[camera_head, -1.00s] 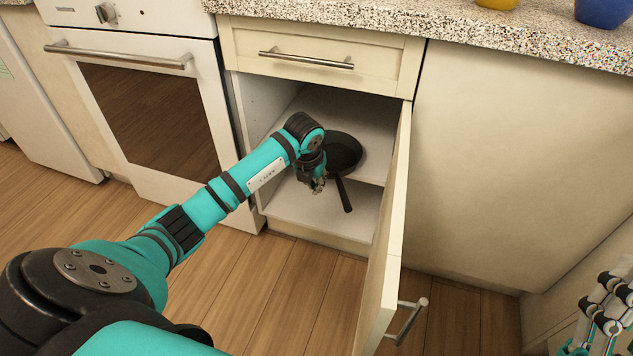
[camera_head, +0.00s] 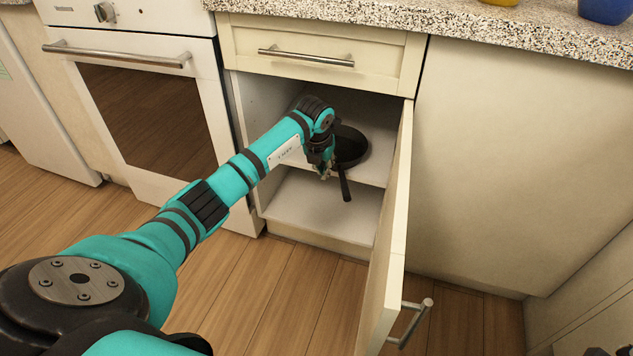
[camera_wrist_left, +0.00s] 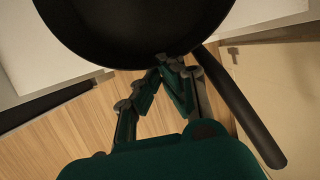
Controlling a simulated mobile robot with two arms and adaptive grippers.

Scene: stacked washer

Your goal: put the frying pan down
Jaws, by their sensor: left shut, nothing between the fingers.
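The black frying pan (camera_head: 353,150) rests on the upper shelf (camera_head: 372,174) inside the open cabinet. Its handle (camera_head: 344,186) sticks out past the shelf's front edge and points down toward the room. My left gripper (camera_head: 325,174) is shut and empty, just left of the handle. In the left wrist view the pan (camera_wrist_left: 130,25) fills the top, and its handle (camera_wrist_left: 240,108) runs to the lower right. The left fingertips (camera_wrist_left: 168,64) are together by the pan's rim, beside the handle; I cannot tell if they touch the rim.
The cabinet door (camera_head: 390,240) stands open on the right, its handle (camera_head: 410,322) jutting out. A closed drawer (camera_head: 310,58) is above the opening. The lower shelf (camera_head: 320,205) is empty. A white oven (camera_head: 150,110) stands on the left.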

